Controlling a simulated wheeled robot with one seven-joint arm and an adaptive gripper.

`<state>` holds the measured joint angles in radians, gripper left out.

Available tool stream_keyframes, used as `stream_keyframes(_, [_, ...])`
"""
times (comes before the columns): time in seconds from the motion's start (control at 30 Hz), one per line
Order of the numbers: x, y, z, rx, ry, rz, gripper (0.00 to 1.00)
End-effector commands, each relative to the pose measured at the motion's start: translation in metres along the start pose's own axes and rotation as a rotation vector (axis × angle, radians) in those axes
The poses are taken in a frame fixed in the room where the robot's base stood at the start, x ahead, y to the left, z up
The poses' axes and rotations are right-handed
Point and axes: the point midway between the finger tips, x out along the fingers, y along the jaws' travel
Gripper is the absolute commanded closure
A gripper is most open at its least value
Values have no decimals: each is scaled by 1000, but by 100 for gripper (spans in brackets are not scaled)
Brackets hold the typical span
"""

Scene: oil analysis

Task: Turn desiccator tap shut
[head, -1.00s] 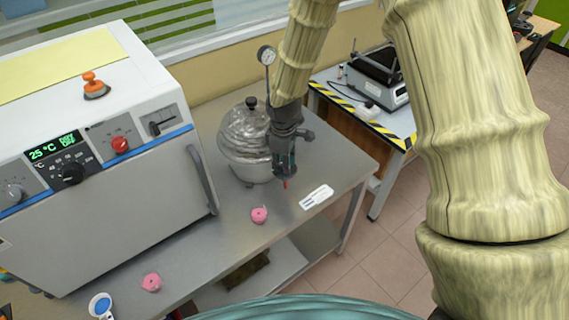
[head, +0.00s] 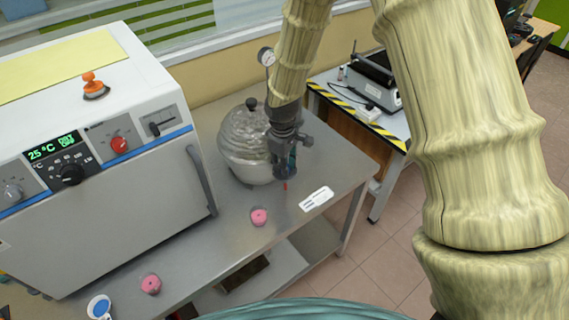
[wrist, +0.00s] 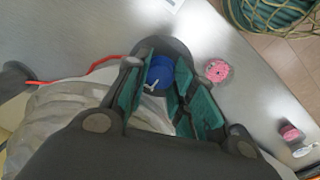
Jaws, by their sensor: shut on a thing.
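The glass desiccator (head: 240,150), a clear round vessel with a black knob on its lid, stands on the grey bench against the wall. My gripper (head: 286,176) points down at its right side and hides part of it. In the wrist view my gripper (wrist: 165,82) has its green-padded fingers on either side of the blue tap (wrist: 159,72), which has a small white part on it. The fingers are shut on this tap. In the head view the tap is mostly hidden by my gripper. The direction in which the tap is turned is unclear.
A pressure gauge (head: 266,57) stands behind the desiccator. A red tube (wrist: 95,67) runs beside my gripper. A white oven (head: 110,190) fills the left. Pink lumps (head: 259,217) and a white label (head: 316,199) lie on the bench (head: 225,245) in front.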

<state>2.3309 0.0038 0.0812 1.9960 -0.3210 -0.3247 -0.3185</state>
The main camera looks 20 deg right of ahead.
Motion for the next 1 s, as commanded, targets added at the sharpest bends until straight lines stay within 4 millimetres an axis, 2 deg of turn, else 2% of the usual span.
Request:
stream_keyframes(0.03, [-2,1,-2,0,4,3,71])
stream_keyframes(0.1, [-2,1,-2,0,4,2,64])
stream_keyframes(0.37, [-1,1,-1,-1,2,1,64])
stream_keyframes(0.53, [-9,1,-1,-1,3,1,64])
stream_keyframes(0.67, [-25,1,-1,-1,3,2,64])
stream_keyframes(1.0, [-81,1,-1,1,5,2,64])
